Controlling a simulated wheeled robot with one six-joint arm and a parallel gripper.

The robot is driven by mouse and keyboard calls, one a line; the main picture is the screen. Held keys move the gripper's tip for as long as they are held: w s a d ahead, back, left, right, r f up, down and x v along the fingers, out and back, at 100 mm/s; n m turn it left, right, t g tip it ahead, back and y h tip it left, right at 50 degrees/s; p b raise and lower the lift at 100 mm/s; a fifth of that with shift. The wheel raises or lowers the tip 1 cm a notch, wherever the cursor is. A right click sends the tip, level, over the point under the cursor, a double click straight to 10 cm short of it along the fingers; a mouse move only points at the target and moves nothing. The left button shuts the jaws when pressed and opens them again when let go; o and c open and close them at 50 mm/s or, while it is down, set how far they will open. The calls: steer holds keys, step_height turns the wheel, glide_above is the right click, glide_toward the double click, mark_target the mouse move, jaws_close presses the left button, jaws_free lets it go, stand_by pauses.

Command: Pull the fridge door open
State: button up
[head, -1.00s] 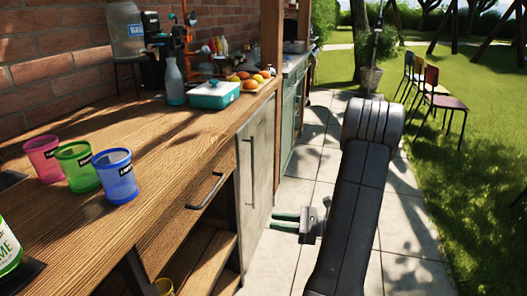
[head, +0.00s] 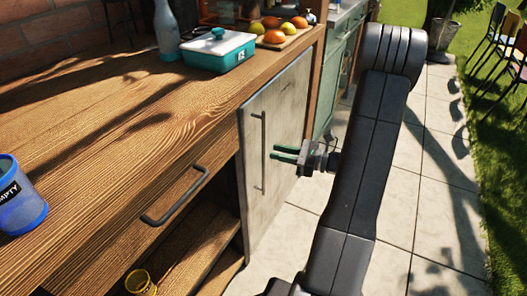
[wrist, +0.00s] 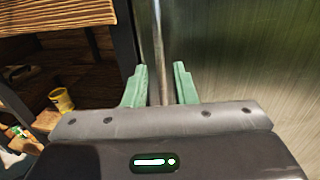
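The fridge door (head: 285,125) is a grey metal panel under the wooden counter, and it looks shut. Its handle (head: 263,165) is a thin vertical bar near the door's left edge. My gripper (head: 284,153) is level with the upper-middle part of the handle, its green fingers pointing at it. In the wrist view the fridge door (wrist: 250,60) fills the right side. The handle (wrist: 158,50) runs down between my gripper's (wrist: 160,82) two spread fingers, with a gap on each side. The handle's lower part is hidden behind the gripper body.
A drawer with a dark handle (head: 175,197) and open shelves with a yellow cup (head: 140,283) are left of the door. A blue cup (head: 18,200), a teal dish (head: 218,52) and fruit stand on the counter. Paved floor (head: 430,180) lies open on the right.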

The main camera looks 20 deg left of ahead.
steer(key=shift+s+a+b, duration=0.2)
steer(key=shift+a, duration=1.2)
steer(key=shift+s+a+b, duration=0.15)
steer(key=shift+a, duration=1.2)
jaws_close()
